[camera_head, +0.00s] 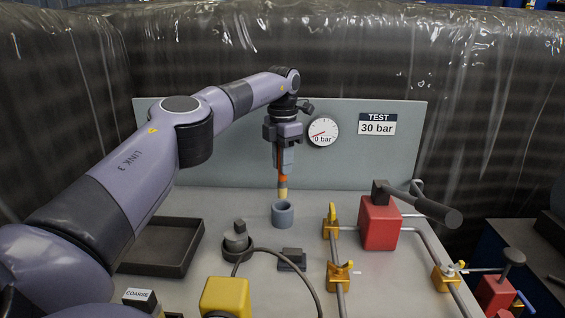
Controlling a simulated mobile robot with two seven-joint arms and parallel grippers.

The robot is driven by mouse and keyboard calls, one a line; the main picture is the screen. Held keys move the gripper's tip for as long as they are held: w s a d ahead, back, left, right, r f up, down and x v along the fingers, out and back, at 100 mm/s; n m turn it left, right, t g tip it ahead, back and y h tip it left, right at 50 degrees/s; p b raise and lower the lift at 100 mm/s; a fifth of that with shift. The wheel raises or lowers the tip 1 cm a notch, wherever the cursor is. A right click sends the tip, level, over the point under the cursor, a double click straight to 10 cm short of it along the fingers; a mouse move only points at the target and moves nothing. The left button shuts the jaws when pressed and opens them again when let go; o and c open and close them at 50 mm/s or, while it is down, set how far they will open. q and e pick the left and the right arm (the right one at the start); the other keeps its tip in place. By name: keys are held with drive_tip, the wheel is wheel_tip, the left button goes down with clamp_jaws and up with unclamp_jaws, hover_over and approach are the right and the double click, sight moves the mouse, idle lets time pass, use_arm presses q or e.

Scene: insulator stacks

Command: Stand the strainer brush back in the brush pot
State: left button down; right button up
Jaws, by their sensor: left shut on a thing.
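My left gripper (283,158) points straight down near the back of the bench and is shut on the strainer brush (283,180). The brush hangs upright, with an orange-red part and a pale tip at its lower end. The brush pot (283,217) is a small blue-grey open cup standing on the bench right below the brush. The tip is at about the height of the pot's far rim in the picture; I cannot tell whether it is just above or slightly inside the opening. My right gripper is not in view.
A grey back panel (230,150) with a gauge (323,132) stands behind. A red block with a lever (380,222) and pipes with yellow valves (332,222) are to the right. A dark tray (160,262), a yellow block (225,297) and a hose (300,270) are nearer.

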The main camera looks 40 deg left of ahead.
sight(283, 179)
use_arm(q)
drive_tip(key=shift+f+b, duration=0.75)
drive_tip(key=shift+f, duration=2.25)
drive_tip(key=c, duration=0.9)
unclamp_jaws()
drive_tip(key=shift+o, duration=0.2)
drive_tip(key=shift+r, duration=0.1)
drive_tip(key=shift+r+p, duration=0.65)
drive_tip(key=shift+r, duration=2.85)
